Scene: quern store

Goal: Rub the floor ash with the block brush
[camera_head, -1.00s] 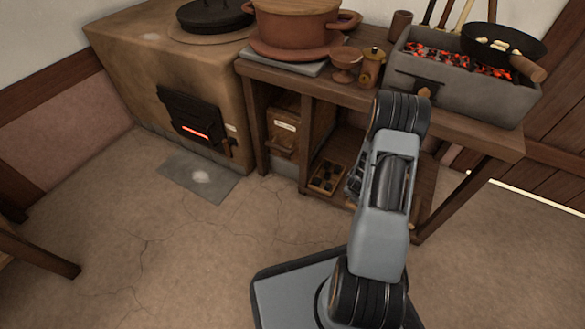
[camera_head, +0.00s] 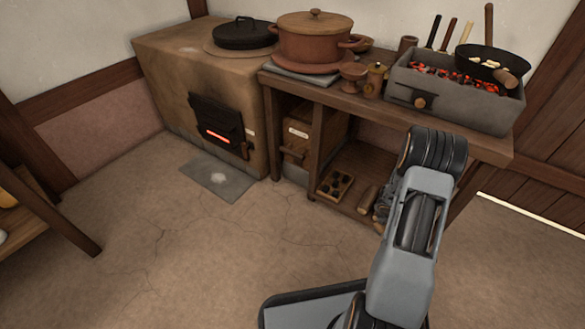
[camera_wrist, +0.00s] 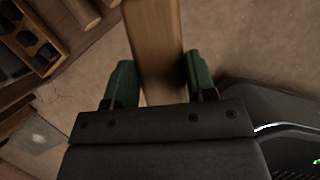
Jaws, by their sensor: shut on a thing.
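The floor ash (camera_head: 218,178) is a small whitish patch on a grey slab (camera_head: 232,190) before the stove's fire door. It also shows at the lower left of the wrist view (camera_wrist: 38,138). My gripper (camera_wrist: 160,78) is shut on a plain wooden piece, seemingly the block brush (camera_wrist: 155,35), between its green finger pads. The brush's bristles are not visible. In the head view my gripper is mostly hidden behind my arm, by the bench's lower shelf, to the right of the ash and apart from it.
The clay stove (camera_head: 165,85) has a glowing fire door (camera_head: 217,125). The bench (camera_head: 490,148) bears a terracotta pot (camera_head: 312,45) and a coal trough (camera_head: 430,108) with a pan (camera_head: 478,65). A compartment tray (camera_head: 335,186) sits low beneath. The floor in front of the slab is clear.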

